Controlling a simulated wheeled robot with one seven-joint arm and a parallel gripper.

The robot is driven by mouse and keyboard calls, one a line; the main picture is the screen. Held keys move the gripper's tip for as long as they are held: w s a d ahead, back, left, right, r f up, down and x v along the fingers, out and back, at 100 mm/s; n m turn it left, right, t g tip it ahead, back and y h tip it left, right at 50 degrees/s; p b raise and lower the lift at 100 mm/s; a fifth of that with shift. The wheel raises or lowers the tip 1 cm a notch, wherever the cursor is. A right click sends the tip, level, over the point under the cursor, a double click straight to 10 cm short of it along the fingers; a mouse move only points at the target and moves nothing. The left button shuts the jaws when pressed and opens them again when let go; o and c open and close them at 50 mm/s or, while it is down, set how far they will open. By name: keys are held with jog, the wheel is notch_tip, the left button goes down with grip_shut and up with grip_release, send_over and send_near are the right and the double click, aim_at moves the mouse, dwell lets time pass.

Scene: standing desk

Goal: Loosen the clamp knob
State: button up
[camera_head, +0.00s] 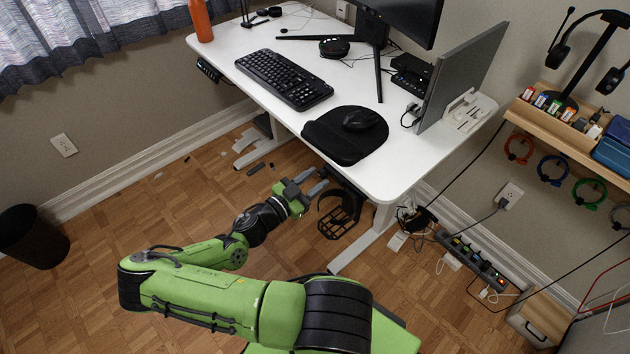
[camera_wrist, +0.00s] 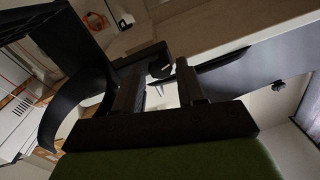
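A black clamp-on holder hangs under the front edge of the white desk. In the head view it shows as a dark ring and basket (camera_head: 337,220); in the wrist view its curved black arm (camera_wrist: 68,118) is at left. A small dark rounded part, which looks like the clamp knob (camera_wrist: 160,67), is just beyond my fingertips. My gripper (camera_head: 320,182) is beside the holder, below the desk edge. In the wrist view my gripper (camera_wrist: 162,75) has its two fingers apart, one on each side of the knob. I cannot tell whether they touch it.
The white desk (camera_head: 240,50) overhangs close to my gripper, with a black mouse mat (camera_head: 335,145) near that edge. A power strip (camera_head: 470,262) and cables lie right of the desk leg (camera_head: 362,242). The floor at left is mostly open, apart from a black bin (camera_head: 30,240).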

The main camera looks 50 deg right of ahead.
jog(key=shift+d, duration=0.35)
jog(key=shift+c, duration=0.4)
grip_shut()
